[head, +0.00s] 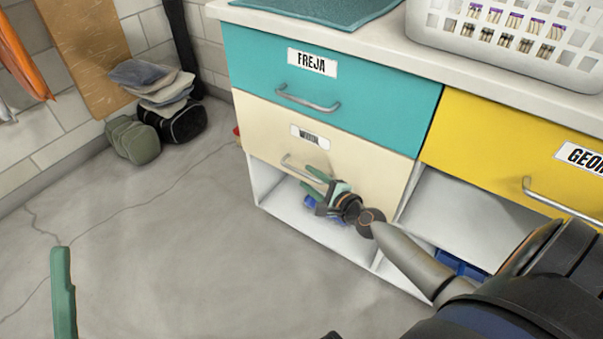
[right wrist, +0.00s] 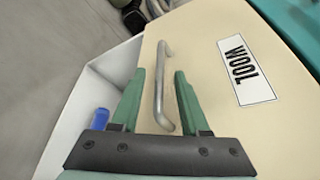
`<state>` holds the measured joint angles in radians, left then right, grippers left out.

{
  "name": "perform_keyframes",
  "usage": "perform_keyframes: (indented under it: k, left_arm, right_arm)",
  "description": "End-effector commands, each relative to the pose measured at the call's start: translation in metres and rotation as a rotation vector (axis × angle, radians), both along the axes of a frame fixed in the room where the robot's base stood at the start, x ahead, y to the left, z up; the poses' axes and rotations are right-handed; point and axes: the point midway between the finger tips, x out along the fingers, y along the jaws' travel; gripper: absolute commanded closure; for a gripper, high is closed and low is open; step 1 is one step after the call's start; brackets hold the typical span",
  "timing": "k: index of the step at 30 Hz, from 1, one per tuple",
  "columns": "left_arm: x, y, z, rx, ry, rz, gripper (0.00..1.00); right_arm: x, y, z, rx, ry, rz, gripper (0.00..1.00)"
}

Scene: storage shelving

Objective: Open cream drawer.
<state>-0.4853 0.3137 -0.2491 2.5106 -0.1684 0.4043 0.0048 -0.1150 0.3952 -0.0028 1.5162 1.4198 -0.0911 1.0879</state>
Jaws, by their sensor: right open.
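The cream drawer (head: 340,150) sits under a teal drawer and looks shut. Its label reads WOOL in the right wrist view, where the cream front (right wrist: 205,115) fills the middle. Its metal bar handle (head: 300,168) is partly covered by my right gripper (head: 309,179) in the head view. In the right wrist view the handle (right wrist: 159,85) lies between the two green fingers of my open right gripper (right wrist: 170,60); I cannot tell if either finger touches it. One green finger of my left gripper (head: 62,290) shows at the lower left, away from the cabinet.
The teal drawer (head: 370,113) labelled FREJA is above, and a yellow drawer (head: 490,140) is at right. Open white compartments lie below, with a blue object (right wrist: 99,119) in one. A white basket (head: 440,50) stands on top. The floor (head: 180,230) in front is clear.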

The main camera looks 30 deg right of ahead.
Motion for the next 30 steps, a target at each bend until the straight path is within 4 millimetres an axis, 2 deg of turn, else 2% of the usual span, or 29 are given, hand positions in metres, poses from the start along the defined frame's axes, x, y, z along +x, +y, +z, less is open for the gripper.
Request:
perform_keyframes:
  k: [3, 9, 21, 30]
  left_arm:
    - [0.000, 0.000, -0.005, 0.004, 0.002, 0.001, 0.00]
    - [0.000, -0.001, -0.011, 0.010, 0.001, 0.004, 0.00]
    - [0.001, -0.002, -0.011, 0.011, 0.003, 0.004, 0.00]
    - [0.001, -0.002, -0.011, 0.010, 0.005, 0.003, 0.00]
  right_arm:
    - [0.019, 0.001, -0.004, 0.000, -0.002, 0.001, 0.55]
    - [0.036, 0.002, -0.009, -0.001, -0.001, 0.001, 0.55]
    - [0.040, 0.003, -0.009, -0.001, 0.001, 0.001, 0.56]
    - [0.040, 0.003, -0.009, -0.001, 0.001, 0.001, 0.90]
